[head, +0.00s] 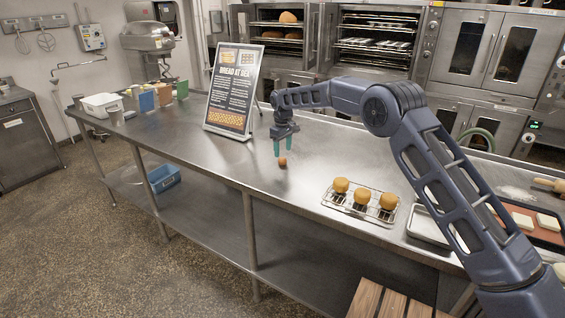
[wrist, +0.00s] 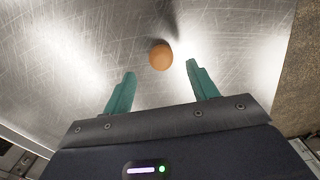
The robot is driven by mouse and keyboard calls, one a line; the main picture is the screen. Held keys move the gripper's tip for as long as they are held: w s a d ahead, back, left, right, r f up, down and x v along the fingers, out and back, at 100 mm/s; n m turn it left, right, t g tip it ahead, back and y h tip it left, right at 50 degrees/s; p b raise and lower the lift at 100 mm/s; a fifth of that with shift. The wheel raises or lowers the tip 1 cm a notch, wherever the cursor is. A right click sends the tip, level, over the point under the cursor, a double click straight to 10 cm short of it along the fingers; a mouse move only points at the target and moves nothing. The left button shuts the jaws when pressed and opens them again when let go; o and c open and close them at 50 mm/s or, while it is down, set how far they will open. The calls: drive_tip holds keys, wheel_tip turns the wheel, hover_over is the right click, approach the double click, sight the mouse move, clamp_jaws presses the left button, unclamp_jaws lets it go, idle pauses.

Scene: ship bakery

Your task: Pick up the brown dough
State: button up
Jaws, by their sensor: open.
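The brown dough (head: 283,162) is a small round ball on the steel table, left of the wire rack. In the wrist view the dough (wrist: 161,57) lies just beyond the fingertips, roughly midway between them. My gripper (head: 283,148) points down above the dough, with its two green fingers apart. In the wrist view my gripper (wrist: 160,68) is open with nothing between its fingers.
A wire rack (head: 360,208) with three golden rolls stands to the right, near the front edge. A framed bread sign (head: 232,92) stands behind to the left. A metal tray (head: 432,228) lies further right. The steel table (head: 200,150) is clear around the dough.

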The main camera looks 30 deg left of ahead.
sight(282, 158)
drive_tip(key=shift+s+f, duration=0.1)
drive_tip(key=shift+f, duration=2.3)
drive_tip(key=c, duration=1)
drive_tip(key=shift+c, duration=0.3)
drive_tip(key=shift+r, duration=0.1)
